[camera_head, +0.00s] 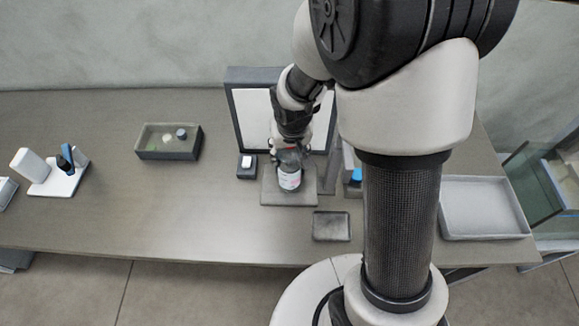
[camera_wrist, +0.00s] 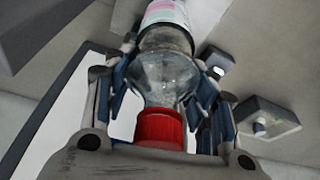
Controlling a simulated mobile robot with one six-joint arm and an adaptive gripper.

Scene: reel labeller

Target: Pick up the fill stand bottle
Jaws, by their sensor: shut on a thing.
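The fill stand bottle (camera_head: 290,181) is clear, with a white and pink label, and is at the grey platform (camera_head: 290,199) in front of a dark-framed white panel (camera_head: 250,115). I cannot tell whether its base touches the platform. My gripper (camera_head: 289,157) reaches down on it from above. In the wrist view, the bottle (camera_wrist: 165,75) shows its red cap (camera_wrist: 160,127) near the palm. The fingers of my gripper (camera_wrist: 166,62) are shut on either side of its clear upper body.
A small dark block (camera_head: 247,167) stands left of the platform, and a grey pad (camera_head: 331,237) lies in front. A dark-walled tray (camera_head: 168,155) with small items is further left. A white holder (camera_head: 58,186) is at far left. A large grey tray (camera_head: 485,210) is at right.

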